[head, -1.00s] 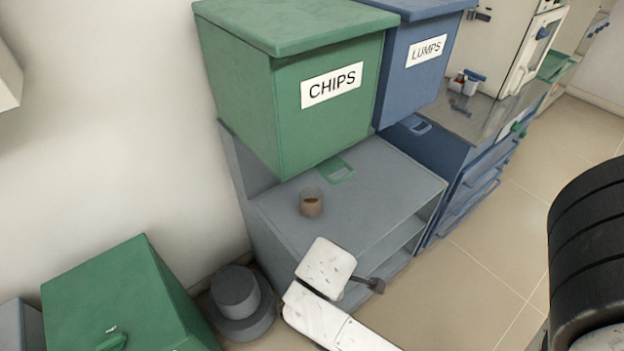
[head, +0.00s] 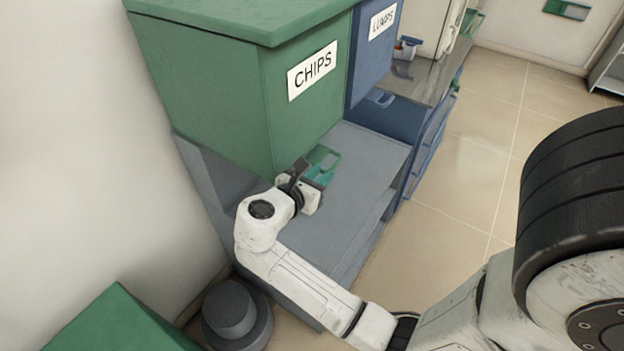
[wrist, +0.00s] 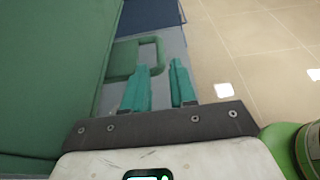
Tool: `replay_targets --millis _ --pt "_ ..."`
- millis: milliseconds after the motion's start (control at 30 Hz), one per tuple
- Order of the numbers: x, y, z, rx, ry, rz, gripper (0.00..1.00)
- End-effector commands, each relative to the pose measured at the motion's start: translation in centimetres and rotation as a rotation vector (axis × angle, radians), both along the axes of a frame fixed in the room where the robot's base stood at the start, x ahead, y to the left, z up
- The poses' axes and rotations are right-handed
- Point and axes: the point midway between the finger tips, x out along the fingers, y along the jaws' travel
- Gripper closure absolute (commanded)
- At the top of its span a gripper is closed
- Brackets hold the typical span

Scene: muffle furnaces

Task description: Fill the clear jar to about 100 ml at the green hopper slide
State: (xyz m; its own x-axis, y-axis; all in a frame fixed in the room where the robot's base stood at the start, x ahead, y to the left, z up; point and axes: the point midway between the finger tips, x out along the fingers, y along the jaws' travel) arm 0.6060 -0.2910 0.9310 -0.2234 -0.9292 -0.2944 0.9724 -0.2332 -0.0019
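The green hopper (head: 225,95), labelled CHIPS, stands at the left over the grey shelf unit. Its green slide (head: 326,160) juts from the hopper's foot as a flat loop handle; it also shows in the wrist view (wrist: 121,60). My gripper (head: 318,177) is at the slide, over the shelf top. In the wrist view my gripper (wrist: 160,70) has its two teal fingers apart, with a clear gap. The loop's right-hand bar appears between or just beyond the fingertips; I cannot tell whether they touch. The clear jar is not visible now.
The grey shelf top (head: 365,165) is bare to the right of the slide. A blue LUMPS hopper (head: 370,60) stands just behind. A dark grey round object (head: 232,315) and a green box (head: 120,325) are at lower left. The tiled floor at right is open.

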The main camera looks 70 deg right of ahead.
Motion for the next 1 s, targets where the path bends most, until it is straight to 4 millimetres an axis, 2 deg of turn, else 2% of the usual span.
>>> replay_targets --millis 200,433,600,867,1000 --pt "-1.0 -3.7 -1.1 0.0 0.0 -0.004 0.74" --pt "-1.6 -6.3 -2.1 0.002 -0.001 -0.002 0.74" --pt "-1.8 -7.1 -2.3 0.002 -0.002 -0.002 0.74" --pt "-1.8 -7.2 -2.3 0.001 -0.002 -0.001 0.74" --pt "-1.8 -7.2 -2.3 0.001 -0.002 -0.001 0.85"
